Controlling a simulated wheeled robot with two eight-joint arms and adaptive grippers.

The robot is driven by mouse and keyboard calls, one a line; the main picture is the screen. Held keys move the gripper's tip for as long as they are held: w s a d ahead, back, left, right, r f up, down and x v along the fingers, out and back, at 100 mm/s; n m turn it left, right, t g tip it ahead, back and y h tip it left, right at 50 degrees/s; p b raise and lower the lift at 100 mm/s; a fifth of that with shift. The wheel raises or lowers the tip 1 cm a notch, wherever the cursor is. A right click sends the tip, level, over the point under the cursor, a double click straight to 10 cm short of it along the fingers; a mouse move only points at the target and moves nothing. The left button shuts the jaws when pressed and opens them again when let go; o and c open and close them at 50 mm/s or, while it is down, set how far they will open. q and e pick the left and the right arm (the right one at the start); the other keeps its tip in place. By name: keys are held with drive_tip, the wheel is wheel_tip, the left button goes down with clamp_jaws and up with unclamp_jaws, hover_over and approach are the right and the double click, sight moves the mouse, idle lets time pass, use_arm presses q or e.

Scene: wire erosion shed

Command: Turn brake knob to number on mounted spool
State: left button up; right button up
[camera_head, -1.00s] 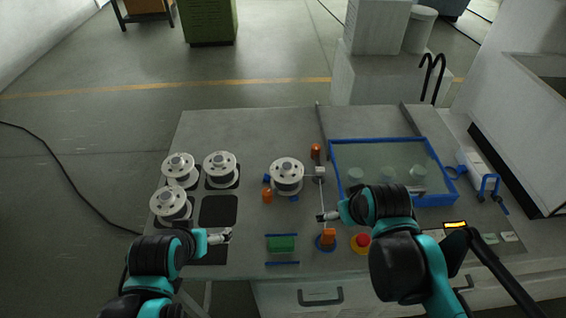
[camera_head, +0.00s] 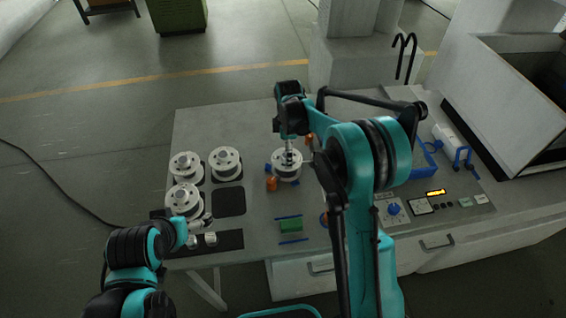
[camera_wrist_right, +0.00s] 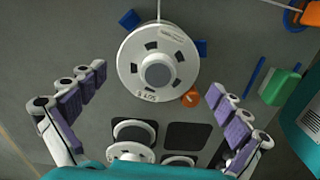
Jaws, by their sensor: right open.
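The mounted spool (camera_head: 287,172) is a white reel at the middle of the bench, partly hidden under my right arm. In the right wrist view its round face (camera_wrist_right: 135,62) fills the upper middle, with dark slots, a grey hub and small lettering too small to read surely. My right gripper (camera_wrist_right: 158,80) is open, its fingers spread either side of the spool without touching it. A blue knob (camera_head: 394,209) sits on the panel to the right; I cannot tell if it is the brake knob. My left gripper (camera_head: 208,222) is beside the front left spool; its jaws are unclear.
Loose spools (camera_head: 225,163) stand on dark pads at the left. An orange piece (camera_wrist_right: 190,97) lies beside the mounted spool. A green block (camera_head: 291,226) sits between blue strips. A lit display (camera_head: 436,192) is at right. My right arm hides much of the blue-rimmed tray.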

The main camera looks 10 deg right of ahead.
wheel_tip(320, 180, down, 8)
drive_tip(key=shift+w+r+b, duration=0.15)
drive_tip(key=shift+b, duration=0.55)
drive_tip(key=c, duration=1.6)
drive_tip(key=shift+r, duration=0.1)
drive_tip(key=shift+w+r+p, duration=0.1)
drive_tip(key=shift+r+p, duration=0.25)
drive_tip(key=shift+r, duration=0.15)
drive_tip(key=shift+c, duration=0.2)
drive_tip(key=shift+w+r+p, duration=0.2)
drive_tip(key=shift+r+p, duration=0.35)
drive_tip(key=shift+r, duration=0.35)
drive_tip(key=shift+s+d+r+p, duration=0.2)
drive_tip(key=shift+s+r, duration=0.1)
drive_tip(key=shift+r, duration=0.25)
drive_tip(key=shift+s+d+r+p, duration=0.15)
drive_tip(key=shift+s+r, duration=0.15)
drive_tip(key=shift+r, duration=0.2)
drive_tip(key=shift+s+d+r+p, duration=0.45)
drive_tip(key=shift+s+d+r, duration=0.6)
drive_tip(key=shift+d, duration=0.45)
drive_tip(key=shift+s+d+r+p, duration=0.45)
drive_tip(key=shift+s+d+r, duration=0.5)
drive_tip(key=shift+d, duration=0.55)
drive_tip(key=shift+s+d+r+p, duration=0.45)
drive_tip(key=shift+s+d+r, duration=0.6)
drive_tip(key=shift+d, duration=0.45)
